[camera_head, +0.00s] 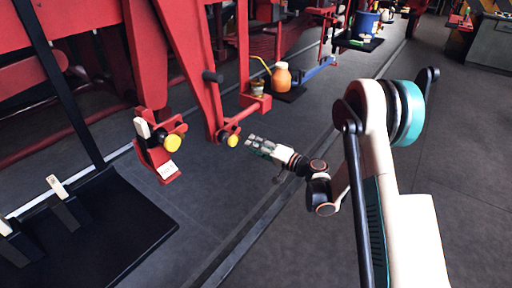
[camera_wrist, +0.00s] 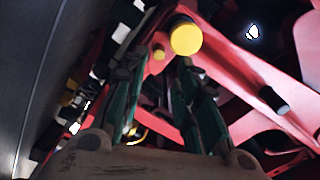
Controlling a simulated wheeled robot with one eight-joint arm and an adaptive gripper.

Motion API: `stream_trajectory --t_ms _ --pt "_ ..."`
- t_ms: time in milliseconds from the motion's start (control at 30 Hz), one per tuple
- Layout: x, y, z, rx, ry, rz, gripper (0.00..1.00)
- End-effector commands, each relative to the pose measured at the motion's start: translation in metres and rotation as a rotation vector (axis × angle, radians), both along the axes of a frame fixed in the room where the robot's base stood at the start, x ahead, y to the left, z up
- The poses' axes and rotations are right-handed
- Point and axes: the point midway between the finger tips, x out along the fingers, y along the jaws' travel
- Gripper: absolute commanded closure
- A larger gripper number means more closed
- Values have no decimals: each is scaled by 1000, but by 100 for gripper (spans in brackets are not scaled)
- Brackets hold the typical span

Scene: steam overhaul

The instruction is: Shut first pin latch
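Two yellow round knobs show in the head view, and I cannot tell which belongs to the first pin latch. One yellow knob (camera_head: 173,142) sits on a red bracket (camera_head: 155,158) with a small white tag, too small to read. The other yellow knob (camera_head: 233,141) is at the foot of a slanted red arm. My gripper (camera_head: 250,142) is just right of this second knob. In the wrist view, its two green-sided fingers (camera_wrist: 157,68) stand apart with nothing between them. A large yellow knob (camera_wrist: 186,38) shows beyond the fingertips, near the right one. Contact cannot be told.
A black mat (camera_head: 140,240) with upright dark blocks lies at lower left. An orange jug (camera_head: 281,77) stands behind my gripper, and a blue bucket (camera_head: 365,24) is farther back. Red frame beams fill the upper left. The grey floor at right is clear.

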Motion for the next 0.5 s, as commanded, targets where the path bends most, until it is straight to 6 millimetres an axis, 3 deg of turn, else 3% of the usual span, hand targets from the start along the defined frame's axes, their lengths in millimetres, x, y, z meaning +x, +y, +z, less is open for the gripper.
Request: stream_trajectory --t_ms 233,500 --pt "6 8 -4 11 -4 2 72" --pt "23 30 -4 10 -4 2 72"
